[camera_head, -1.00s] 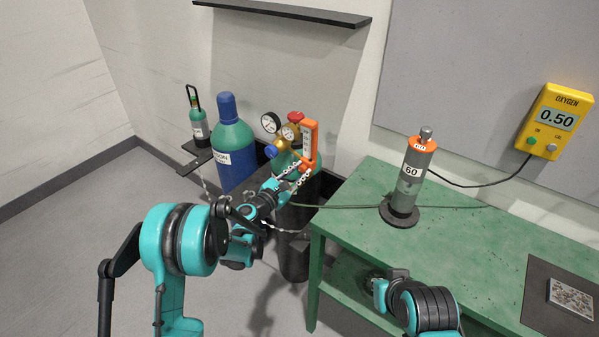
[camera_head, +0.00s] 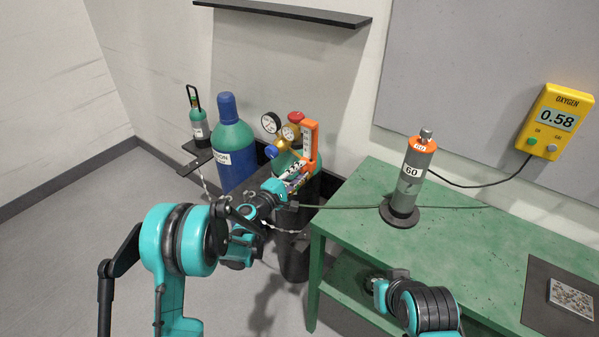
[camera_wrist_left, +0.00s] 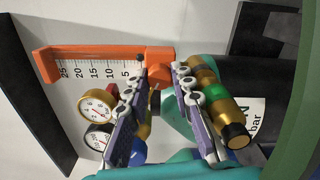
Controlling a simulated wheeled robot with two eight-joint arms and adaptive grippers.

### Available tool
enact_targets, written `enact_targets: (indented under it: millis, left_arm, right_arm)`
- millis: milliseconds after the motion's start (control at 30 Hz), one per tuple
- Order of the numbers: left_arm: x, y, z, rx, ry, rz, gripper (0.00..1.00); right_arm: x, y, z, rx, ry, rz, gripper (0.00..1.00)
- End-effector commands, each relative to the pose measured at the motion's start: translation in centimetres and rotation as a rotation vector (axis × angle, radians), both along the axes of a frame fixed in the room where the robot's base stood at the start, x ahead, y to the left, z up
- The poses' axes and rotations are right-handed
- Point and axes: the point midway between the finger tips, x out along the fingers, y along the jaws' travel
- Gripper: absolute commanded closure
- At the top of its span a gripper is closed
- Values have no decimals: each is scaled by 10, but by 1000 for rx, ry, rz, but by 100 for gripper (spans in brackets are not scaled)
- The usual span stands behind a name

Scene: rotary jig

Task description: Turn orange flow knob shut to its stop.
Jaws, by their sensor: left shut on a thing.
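The orange flow meter frame (camera_head: 311,138) stands upright on the gold regulator at the back, with a white scale. In the left wrist view the meter (camera_wrist_left: 95,52) lies sideways, its numbers running from 25 to 5. My left gripper (camera_head: 297,178) is at the foot of the meter. In the left wrist view its two fingers (camera_wrist_left: 161,72) are closed around the orange flow knob (camera_wrist_left: 157,76), which is mostly hidden between them. In the head view the fingers cover the knob.
Two round gauges (camera_head: 270,123) and a red cap (camera_head: 296,117) are close beside the meter. A blue-and-green cylinder (camera_head: 233,150) stands left. The green table (camera_head: 470,228) holds a grey cylinder (camera_head: 409,185). A yellow oxygen display (camera_head: 556,122) reads 0.58.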

Motion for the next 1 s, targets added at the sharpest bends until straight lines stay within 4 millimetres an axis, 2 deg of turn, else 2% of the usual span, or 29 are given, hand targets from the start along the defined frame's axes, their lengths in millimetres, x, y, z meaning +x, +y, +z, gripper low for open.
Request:
enact_targets:
  millis: [1000]
  left_arm:
    - [-1, -1, 0, 756, -548, -2, 100]
  right_arm:
    - [0, 0, 0, 0, 0, 0, 100]
